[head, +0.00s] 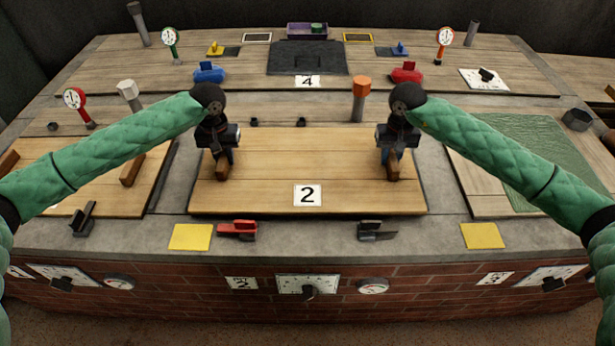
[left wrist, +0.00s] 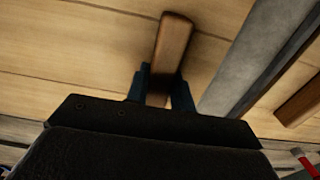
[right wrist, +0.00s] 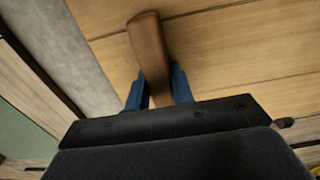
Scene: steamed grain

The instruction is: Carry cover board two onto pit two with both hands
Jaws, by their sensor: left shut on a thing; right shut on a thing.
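Cover board two (head: 306,160) is a light wooden board with a white "2" label (head: 307,195), in the front middle of the brick-fronted bench in the head view. It has a brown wooden handle near each end. My left gripper (head: 222,155) is shut on the left handle (left wrist: 172,45). My right gripper (head: 393,155) is shut on the right handle (right wrist: 150,45). The board looks level and lies over the middle front place. Whether it rests on the bench or hangs just above it, I cannot tell. Pit two's opening is not visible; the board hides what is beneath it.
Another wooden board with a handle (head: 132,168) lies at the left. A red lever (head: 238,229) and a dark lever (head: 376,231) stand at the front edge. An orange-topped post (head: 361,98) stands behind the board.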

